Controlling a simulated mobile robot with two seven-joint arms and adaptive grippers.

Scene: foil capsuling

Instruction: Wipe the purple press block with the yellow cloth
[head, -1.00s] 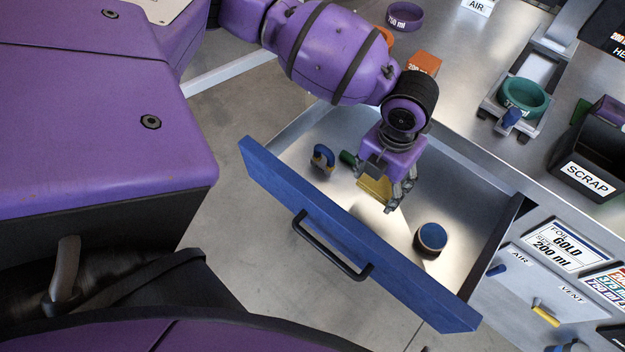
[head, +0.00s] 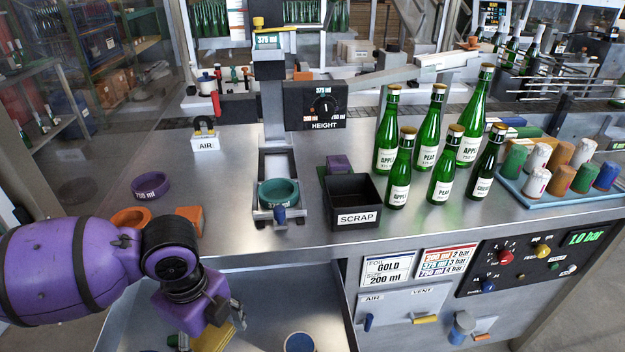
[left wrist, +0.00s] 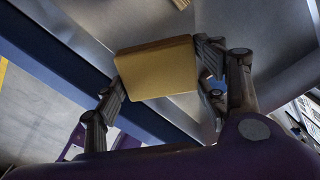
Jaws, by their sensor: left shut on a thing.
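The yellow cloth (head: 214,340) is in my left gripper (head: 232,318), over the open drawer at the lower left of the head view. In the left wrist view the cloth (left wrist: 158,68) is a flat, folded yellow pad between the fingers of my left gripper (left wrist: 165,75), which is shut on it. A purple block (head: 338,163), which looks like the press block, stands on the bench behind the scrap bin. The bin hides its lower part. The cloth is well apart from it. My right gripper is not in view.
The black scrap bin (head: 352,204) stands before the purple block. The press with a teal ring (head: 278,192) is left of it, several green bottles (head: 397,172) right. A purple ring (head: 150,186) and an orange block (head: 190,215) lie near my left arm. The drawer (head: 270,300) is open.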

